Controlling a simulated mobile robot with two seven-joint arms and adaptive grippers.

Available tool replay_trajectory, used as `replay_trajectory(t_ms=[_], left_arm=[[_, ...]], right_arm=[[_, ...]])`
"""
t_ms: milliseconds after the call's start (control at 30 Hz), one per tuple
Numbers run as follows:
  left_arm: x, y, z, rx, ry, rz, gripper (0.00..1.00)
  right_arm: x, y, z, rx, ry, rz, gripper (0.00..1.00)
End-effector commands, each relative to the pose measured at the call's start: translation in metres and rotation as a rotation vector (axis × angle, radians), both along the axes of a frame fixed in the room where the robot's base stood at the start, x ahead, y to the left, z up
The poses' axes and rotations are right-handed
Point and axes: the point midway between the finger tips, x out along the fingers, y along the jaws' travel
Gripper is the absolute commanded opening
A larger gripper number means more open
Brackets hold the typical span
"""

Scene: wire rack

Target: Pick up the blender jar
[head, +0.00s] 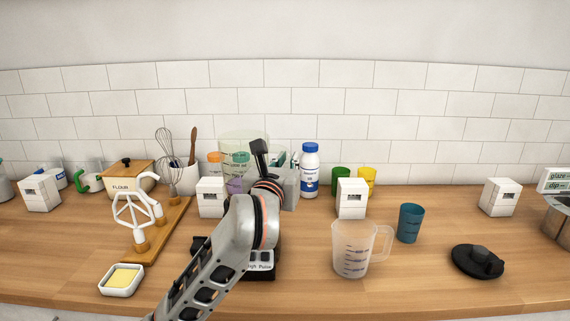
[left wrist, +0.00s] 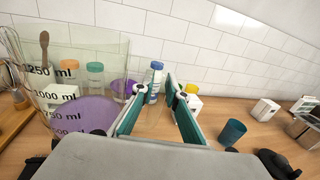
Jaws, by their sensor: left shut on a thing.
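The blender jar (head: 241,143) is clear, with a wide rim and black volume marks. It stands behind my left gripper in the head view and fills the left side of the left wrist view (left wrist: 60,60). My left gripper (head: 259,150) is closed with its teal pads (left wrist: 160,120) apart, on the jar; the exact grip point is hard to see. The dark blender base (head: 262,262) with a "High Pulse" label is partly behind my left arm. Whether the jar touches the base is hidden. My right gripper is not in view.
A clear measuring jug (head: 350,262), a blue cup (head: 411,224) and a black lid (head: 478,262) stand to the right. A butter dish (head: 122,280) and a wooden board (head: 165,232) are left. A white bottle (head: 310,172) stands behind.

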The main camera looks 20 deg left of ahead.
Motion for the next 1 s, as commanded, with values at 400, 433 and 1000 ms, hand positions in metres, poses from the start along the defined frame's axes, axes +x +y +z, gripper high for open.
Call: replay_trajectory(t_ms=[400,433,1000], left_arm=[[-0.001,0.001,0.041,0.005,-0.019,0.002,0.0],[-0.001,0.001,0.044,0.006,-0.019,0.002,0.0],[-0.001,0.001,0.107,0.006,-0.018,0.002,0.0]], right_arm=[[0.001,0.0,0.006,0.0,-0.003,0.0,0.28],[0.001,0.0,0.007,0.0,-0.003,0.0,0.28],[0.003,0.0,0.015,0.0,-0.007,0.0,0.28]])
